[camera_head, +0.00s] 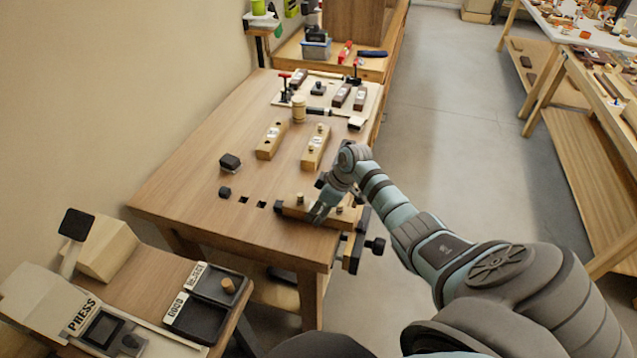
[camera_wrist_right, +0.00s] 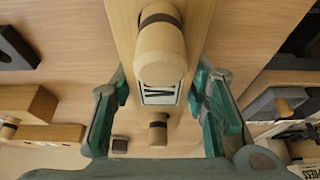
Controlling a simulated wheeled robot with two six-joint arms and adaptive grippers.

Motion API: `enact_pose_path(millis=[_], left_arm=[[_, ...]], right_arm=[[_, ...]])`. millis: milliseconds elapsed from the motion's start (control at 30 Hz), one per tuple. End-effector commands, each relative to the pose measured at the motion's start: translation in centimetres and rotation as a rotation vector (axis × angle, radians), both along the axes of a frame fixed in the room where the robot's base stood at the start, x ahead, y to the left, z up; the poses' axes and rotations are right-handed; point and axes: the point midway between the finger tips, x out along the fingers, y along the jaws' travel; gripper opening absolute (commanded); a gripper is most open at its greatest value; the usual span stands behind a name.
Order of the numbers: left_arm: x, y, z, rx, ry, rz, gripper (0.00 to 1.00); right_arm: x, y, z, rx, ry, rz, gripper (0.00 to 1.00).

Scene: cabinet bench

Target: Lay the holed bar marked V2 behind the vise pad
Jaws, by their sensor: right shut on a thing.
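My right gripper (camera_head: 322,202) is low over the near right corner of the bench. It is shut on a long wooden bar (camera_head: 292,211) with round wooden pegs standing up from it. In the right wrist view the bar (camera_wrist_right: 121,20) runs between my fingers (camera_wrist_right: 160,112), with a dark-banded peg (camera_wrist_right: 160,55) and a white label (camera_wrist_right: 158,92) that I cannot read fully. The black vise (camera_head: 352,252) is at the bench's right edge, partly behind my gripper. I cannot make out its pad, or whether the bar touches the bench. My left gripper is out of view.
Two other pegged wooden bars (camera_head: 270,140) (camera_head: 315,148) lie farther back on the bench (camera_head: 190,160). A wooden mallet-like cylinder (camera_head: 298,108) and dark blocks (camera_head: 230,162) are nearby. A black tray (camera_head: 205,300) and a PRESS-marked box (camera_head: 60,305) stand at the near left.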

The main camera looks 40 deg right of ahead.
Motion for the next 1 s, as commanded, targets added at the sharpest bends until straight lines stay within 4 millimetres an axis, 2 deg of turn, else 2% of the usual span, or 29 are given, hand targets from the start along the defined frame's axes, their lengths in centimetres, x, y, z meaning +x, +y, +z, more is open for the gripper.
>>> enact_pose_path(millis=[567,600,700,733,933,1000], left_arm=[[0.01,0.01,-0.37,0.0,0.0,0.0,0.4],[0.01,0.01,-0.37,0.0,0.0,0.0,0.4],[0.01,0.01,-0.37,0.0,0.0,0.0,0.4],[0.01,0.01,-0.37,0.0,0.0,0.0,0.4],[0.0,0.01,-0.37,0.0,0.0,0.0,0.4],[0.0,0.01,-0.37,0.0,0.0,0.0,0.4]], right_arm=[[0.05,0.01,-0.65,0.0,-0.001,0.0,0.03],[0.05,0.01,-0.65,0.0,-0.001,0.0,0.46],[0.05,0.01,-0.65,0.0,-0.001,0.0,0.62],[0.04,0.0,-0.67,0.0,-0.001,0.0,0.65],[0.02,0.0,-0.68,-0.001,-0.001,0.0,0.65],[-0.02,0.0,-0.72,-0.001,0.001,0.0,0.71]])
